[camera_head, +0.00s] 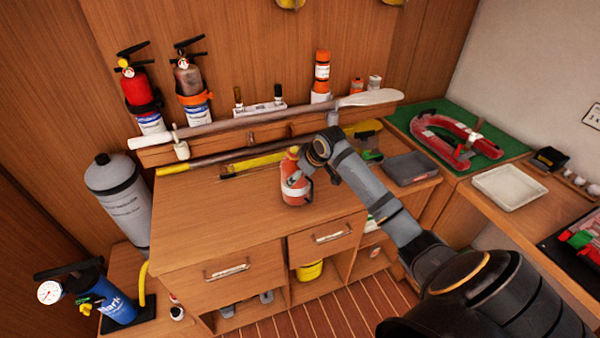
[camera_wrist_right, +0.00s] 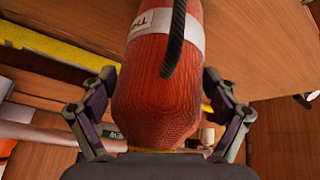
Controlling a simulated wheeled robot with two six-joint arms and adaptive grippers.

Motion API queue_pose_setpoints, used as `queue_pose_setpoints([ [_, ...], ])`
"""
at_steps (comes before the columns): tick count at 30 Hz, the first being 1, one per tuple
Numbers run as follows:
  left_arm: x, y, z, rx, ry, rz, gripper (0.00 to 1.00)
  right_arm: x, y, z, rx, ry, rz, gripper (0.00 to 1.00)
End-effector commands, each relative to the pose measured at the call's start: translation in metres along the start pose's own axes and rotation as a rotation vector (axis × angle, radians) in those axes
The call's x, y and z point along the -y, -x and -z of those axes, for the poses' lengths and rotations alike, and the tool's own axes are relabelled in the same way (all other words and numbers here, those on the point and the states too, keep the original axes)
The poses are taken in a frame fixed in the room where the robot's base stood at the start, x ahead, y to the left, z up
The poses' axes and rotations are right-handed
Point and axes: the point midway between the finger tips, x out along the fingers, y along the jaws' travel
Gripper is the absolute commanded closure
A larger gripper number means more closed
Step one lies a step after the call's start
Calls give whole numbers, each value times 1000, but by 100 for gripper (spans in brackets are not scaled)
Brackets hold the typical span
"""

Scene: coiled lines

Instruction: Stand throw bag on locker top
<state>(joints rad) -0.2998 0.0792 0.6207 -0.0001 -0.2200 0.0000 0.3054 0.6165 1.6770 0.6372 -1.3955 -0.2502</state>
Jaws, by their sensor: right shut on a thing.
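The throw bag (camera_head: 293,191) is red-orange with a white band and a dark strap. It is upright over the front right part of the wooden locker top (camera_head: 215,215). Whether its base touches the wood or is slightly above it, I cannot tell. My right gripper (camera_head: 299,178) is shut on the bag, coming from the right. In the right wrist view the bag (camera_wrist_right: 158,90) fills the middle, between the two fingers of the gripper (camera_wrist_right: 160,95). My left gripper is not in view.
A paddle (camera_head: 270,118) and a yellow-ended pole (camera_head: 215,157) lie along the back. A dark grey tray (camera_head: 409,168) is at the right end. Fire extinguishers (camera_head: 137,90) hang on the wall. A grey cylinder (camera_head: 118,200) stands left. The left part of the top is clear.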

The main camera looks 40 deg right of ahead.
Motion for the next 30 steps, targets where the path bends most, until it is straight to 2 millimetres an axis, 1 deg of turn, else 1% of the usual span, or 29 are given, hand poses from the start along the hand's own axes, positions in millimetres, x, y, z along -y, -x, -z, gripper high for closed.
queue_pose_setpoints([
  [1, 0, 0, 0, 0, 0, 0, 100, 0, -1, 0, -1, 0, 0, 64],
  [2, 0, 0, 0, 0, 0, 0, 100, 0, -2, -1, 2, 0, 1, 9],
  [4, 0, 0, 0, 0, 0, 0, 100, 0, -2, -1, 1, 0, 1, 0],
  [14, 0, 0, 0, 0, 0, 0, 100, 0, -1, -1, 1, 0, 0, 0],
  [17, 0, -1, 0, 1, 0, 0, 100, -1, 4, 1, -1, 1, -1, 0],
  [20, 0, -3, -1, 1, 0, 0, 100, -2, 19, 0, -1, 3, -5, 0],
  [27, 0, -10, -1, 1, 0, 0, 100, -3, 80, 0, 1, 6, -9, 0],
  [30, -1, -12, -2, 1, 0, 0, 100, -2, 98, -1, 3, 5, -7, 0],
])
